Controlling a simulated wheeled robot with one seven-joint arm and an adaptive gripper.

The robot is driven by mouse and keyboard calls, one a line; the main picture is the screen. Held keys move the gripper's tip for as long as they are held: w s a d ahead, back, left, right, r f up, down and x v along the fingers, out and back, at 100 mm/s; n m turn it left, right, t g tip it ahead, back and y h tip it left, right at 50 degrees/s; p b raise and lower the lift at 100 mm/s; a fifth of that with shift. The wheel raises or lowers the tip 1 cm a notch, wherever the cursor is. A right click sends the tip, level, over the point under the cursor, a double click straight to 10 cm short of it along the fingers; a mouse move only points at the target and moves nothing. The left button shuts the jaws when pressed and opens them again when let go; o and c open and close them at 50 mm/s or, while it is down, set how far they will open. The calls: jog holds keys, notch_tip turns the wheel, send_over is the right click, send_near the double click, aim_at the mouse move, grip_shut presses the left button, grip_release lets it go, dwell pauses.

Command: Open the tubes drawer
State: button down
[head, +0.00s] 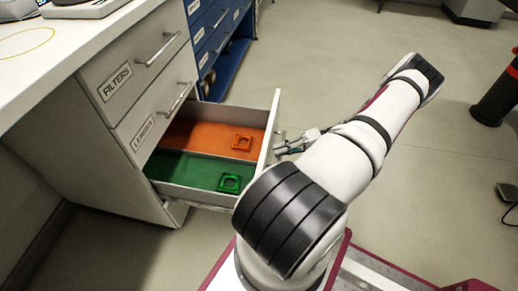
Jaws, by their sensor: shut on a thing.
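The lowest drawer of the white bench cabinet stands pulled out, and its front panel (270,133) is seen from behind and edge-on, so its label is hidden. Inside are an orange section (195,136) and a green section (185,168), parted by a divider. An orange square piece (242,142) and a green square piece (229,183) lie in them. My gripper (284,146) is at the outer side of the panel, shut on what appears to be the drawer's handle. The fingertips and handle are small and partly hidden by the panel and my arm.
Above are two shut drawers, one labelled FILTERS (138,64) and one whose label reads like LENSES (146,131), each with a bar handle. A blue drawer cabinet (216,32) stands behind. Open floor (330,50) lies beyond and to the right.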

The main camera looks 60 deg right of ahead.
jog(key=s+d+b, duration=0.2)
jog(key=s+d, duration=0.1)
jog(key=s, duration=0.5)
jog(key=c, duration=2)
grip_release()
jog(key=shift+o, duration=0.2)
jog(key=shift+s+d, duration=0.1)
jog(key=v, duration=1.1)
jog(key=shift+s+d+r, duration=0.15)
jog(key=shift+s+d, duration=0.1)
jog(key=shift+s, duration=0.05)
